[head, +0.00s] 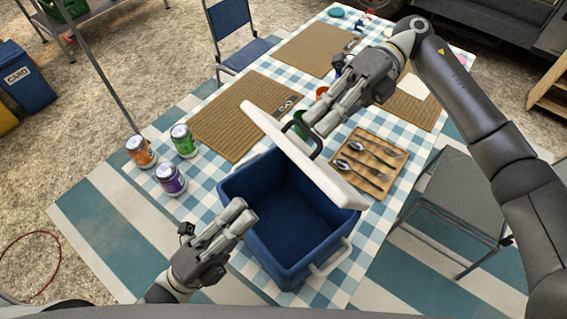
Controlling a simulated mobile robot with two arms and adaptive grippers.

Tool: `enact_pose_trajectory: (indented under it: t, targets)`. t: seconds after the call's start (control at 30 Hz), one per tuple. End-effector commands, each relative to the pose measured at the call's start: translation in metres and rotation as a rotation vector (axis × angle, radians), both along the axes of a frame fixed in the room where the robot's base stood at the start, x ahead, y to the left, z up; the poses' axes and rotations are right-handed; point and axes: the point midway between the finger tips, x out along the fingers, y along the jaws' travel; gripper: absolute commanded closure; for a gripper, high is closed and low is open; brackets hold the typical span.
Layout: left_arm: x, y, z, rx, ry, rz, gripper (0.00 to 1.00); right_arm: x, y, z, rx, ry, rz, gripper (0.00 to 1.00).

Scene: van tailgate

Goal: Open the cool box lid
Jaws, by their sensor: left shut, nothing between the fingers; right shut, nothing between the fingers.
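The blue cool box (262,246) stands on the checked table, and its inside is visible and looks empty. Its white lid (308,160) is raised and tilted up along the box's far right side, with a dark handle (308,137) on its outer face. My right gripper (313,125) is shut and empty, just beyond the lid by the dark handle; I cannot tell whether it touches. My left gripper (243,211) is shut and empty, over the near left rim of the box.
Several cans, including a purple one (170,180), stand left of the box. A wooden board (372,150) with cutlery lies right of the lid. Woven mats (232,118) lie further back. Chairs (452,195) flank the table. A checked strip between cans and box is clear.

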Motion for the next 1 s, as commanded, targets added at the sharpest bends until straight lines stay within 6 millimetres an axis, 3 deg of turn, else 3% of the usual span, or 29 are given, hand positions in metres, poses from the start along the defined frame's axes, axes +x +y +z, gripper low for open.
enact_pose_trajectory:
  t: [0.5,1.0]
  targets:
    - [0.057,-0.064,0.053,0.001,-0.004,0.001,1.00,0.000,0.000,0.000,0.000,0.000,0.000,1.00]
    - [0.066,-0.075,0.060,0.002,0.001,0.001,1.00,0.000,0.000,0.000,0.000,0.000,0.000,1.00]
